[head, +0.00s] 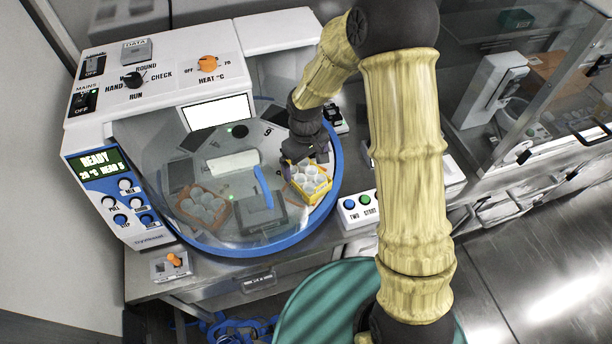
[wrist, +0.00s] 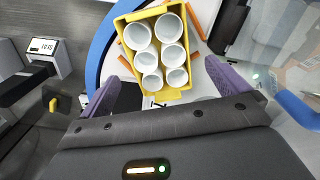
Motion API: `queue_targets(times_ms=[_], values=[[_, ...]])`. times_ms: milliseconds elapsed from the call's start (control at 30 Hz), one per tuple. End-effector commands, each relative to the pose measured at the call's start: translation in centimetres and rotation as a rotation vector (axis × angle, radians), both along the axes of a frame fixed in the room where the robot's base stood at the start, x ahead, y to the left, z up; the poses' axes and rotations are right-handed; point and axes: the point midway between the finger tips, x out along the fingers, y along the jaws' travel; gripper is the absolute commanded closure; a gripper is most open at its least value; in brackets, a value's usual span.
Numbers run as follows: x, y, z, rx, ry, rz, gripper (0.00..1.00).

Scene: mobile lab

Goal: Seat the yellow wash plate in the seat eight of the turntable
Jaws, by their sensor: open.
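The yellow wash plate (head: 322,195), a yellow tray of several white cups, sits at the right side of the turntable (head: 337,172), just inside its blue rim. In the wrist view the plate (wrist: 173,96) lies ahead of my gripper (wrist: 166,82). The purple fingers are spread, one either side of the plate's near end, with no clear grip on it. In the head view my gripper (head: 308,158) is at the plate's far edge. Orange strips (wrist: 195,18) flank the plate on the deck. A dark mark below it is partly hidden, so I cannot read the seat number.
A brownish plate of cups (head: 188,211) sits at the turntable's front left, under a clear cover. A blue handle (head: 263,187) stands near the middle. The control panel (head: 115,195) is at left. A button box (head: 358,208) is close to the right rim.

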Motion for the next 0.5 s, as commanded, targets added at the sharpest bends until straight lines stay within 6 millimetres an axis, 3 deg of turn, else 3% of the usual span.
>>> queue_targets(times_ms=[500], values=[[-0.07,-0.04,-1.24,-0.001,0.001,0.0,0.0]])
